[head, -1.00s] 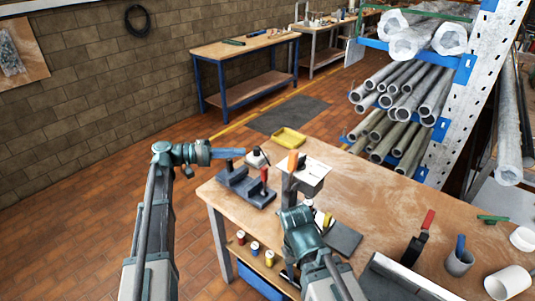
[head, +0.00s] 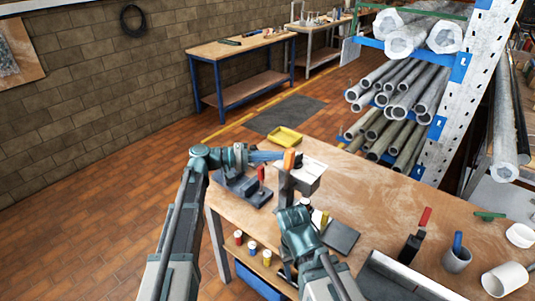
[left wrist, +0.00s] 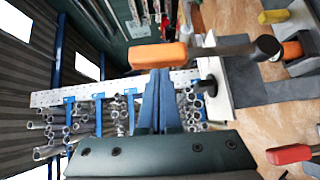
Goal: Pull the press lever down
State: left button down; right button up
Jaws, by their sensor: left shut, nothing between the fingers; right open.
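The press has an orange lever handle (head: 289,159), which stands near the back left corner of the workbench. In the left wrist view the orange handle (left wrist: 157,55) sits at one end of a metal rod with a dark hub (left wrist: 267,46) at the other. My left gripper (head: 279,155) is shut and empty, its blue fingers pointing at the handle from the left. In the left wrist view its fingertips (left wrist: 156,72) overlap the handle's edge; I cannot tell whether they touch. My right gripper (head: 293,217) is low in front of the press; its fingers are mostly hidden.
A dark fixture with a red handle (head: 261,174) stands left of the press, under my left arm. A yellow tray (head: 285,137) lies behind.

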aim_at(290, 161)
dwell(0.4)
pick_arm(q)
jog(key=s+d+m+y+p, duration=0.1)
jog(key=p, duration=0.1)
jog(key=s+d+y+p, duration=0.1)
jog(key=d+p, duration=0.1)
jog(key=s+d+r+m+y+p, duration=0.1)
jog(key=p, duration=0.1)
jog(key=shift+s+d+m+p, duration=0.3)
jog(key=shift+s+d, duration=0.05)
jog(key=s+d+f+m+t+y+p, duration=0.1)
jog(key=s+d+f+m+y, duration=0.1)
jog(key=d, duration=0.4)
jog(key=shift+s+f+m+y, duration=0.3)
jog(key=shift+s+f+y, duration=0.6)
jog(key=shift+s+f, duration=0.2)
jog(key=shift+d, duration=0.1)
